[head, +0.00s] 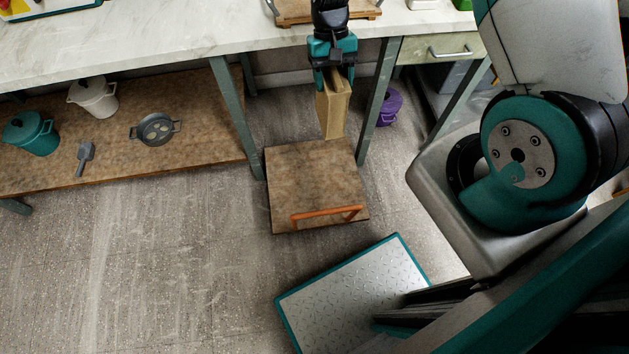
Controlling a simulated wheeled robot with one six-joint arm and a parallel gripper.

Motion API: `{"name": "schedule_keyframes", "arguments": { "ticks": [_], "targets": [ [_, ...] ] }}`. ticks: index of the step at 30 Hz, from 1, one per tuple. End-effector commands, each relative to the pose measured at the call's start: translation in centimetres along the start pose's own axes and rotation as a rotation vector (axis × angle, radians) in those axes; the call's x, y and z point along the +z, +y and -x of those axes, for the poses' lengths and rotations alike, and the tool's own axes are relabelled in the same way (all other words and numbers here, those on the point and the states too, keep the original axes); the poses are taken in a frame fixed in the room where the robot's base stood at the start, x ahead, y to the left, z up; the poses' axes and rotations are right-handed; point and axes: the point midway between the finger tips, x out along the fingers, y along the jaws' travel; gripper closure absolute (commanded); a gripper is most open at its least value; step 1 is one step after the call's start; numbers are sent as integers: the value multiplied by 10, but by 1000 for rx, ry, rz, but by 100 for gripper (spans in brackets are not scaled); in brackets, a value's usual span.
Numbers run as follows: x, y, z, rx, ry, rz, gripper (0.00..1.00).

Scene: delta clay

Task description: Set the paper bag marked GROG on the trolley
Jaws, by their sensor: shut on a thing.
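A tan paper bag (333,108) hangs from my gripper (335,80), which is shut on its top. Any marking on the bag cannot be read from here. The trolley (310,175) is a low brown wooden platform with an orange handle (327,214) along its near side. It stands on the floor below the gap between the table legs. In the picture the bag is just beyond the trolley's far edge, close to it. I cannot tell exactly how high above the floor the bag is. The trolley's top is bare.
A marble-topped table (180,35) spans the back, its green legs (236,115) flanking the bag. A lower shelf (200,145) at left holds a teal pot (31,134), a white pot (94,97) and a grey pan (156,129). A purple pot (389,107) stands right of the bag.

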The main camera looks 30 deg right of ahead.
Motion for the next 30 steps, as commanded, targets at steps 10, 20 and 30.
{"name": "schedule_keyframes", "arguments": {
  "ticks": [10,20,30],
  "targets": [
    [-60,-25,-83,-147,4,-348,100],
    [-105,-53,-144,-285,4,-676,100],
    [-147,-80,-204,-426,4,-1014,100]
  ]
}}
